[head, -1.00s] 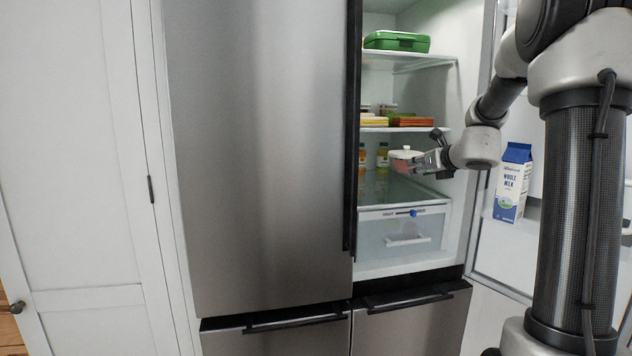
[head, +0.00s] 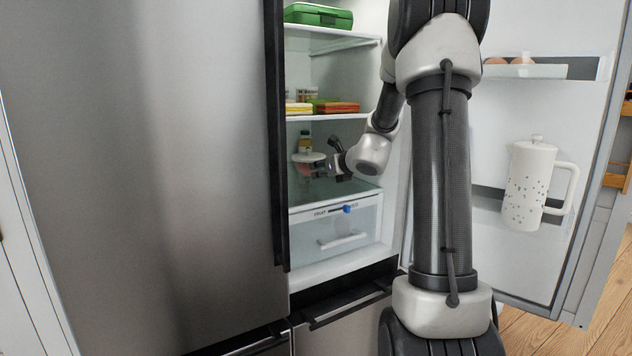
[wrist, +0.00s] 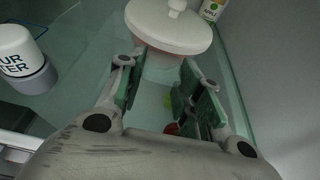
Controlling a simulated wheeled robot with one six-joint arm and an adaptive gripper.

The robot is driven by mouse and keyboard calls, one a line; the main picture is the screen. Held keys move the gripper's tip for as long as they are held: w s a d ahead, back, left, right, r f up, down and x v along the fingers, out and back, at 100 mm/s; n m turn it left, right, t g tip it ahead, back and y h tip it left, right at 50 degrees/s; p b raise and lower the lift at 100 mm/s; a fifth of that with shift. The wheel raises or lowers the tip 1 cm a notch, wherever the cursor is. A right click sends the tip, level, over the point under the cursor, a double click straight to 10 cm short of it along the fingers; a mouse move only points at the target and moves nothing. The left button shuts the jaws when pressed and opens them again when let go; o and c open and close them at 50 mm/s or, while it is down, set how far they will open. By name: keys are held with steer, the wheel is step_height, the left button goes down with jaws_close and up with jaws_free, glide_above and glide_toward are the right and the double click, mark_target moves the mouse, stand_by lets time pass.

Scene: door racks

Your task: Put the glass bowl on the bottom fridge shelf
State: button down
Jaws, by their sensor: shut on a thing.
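The glass bowl with a white lid (head: 308,158) is in the open fridge, below the middle shelf. In the wrist view its round white lid (wrist: 168,24) with a knob fills the top centre, and a pinkish bowl wall shows under it. My gripper (head: 333,168) is shut on the bowl from the right. Its green-padded fingers (wrist: 163,88) are at the bowl's near side. The glass bottom shelf (head: 350,191) lies under the bowl, above the drawer. I cannot tell whether the bowl touches the shelf.
A juice bottle (head: 305,139) stands behind the bowl. A white tub (wrist: 17,52) stands left on the glass. The fruit drawer (head: 345,228) is below. Coloured boxes (head: 335,107) are on the shelf above. The open door holds a white jug (head: 527,185).

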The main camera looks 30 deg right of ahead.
steer(key=shift+f, duration=1.65)
steer(key=shift+f, duration=0.1)
steer(key=c, duration=1)
jaws_free()
steer(key=shift+f, duration=0.1)
steer(key=shift+o, duration=0.2)
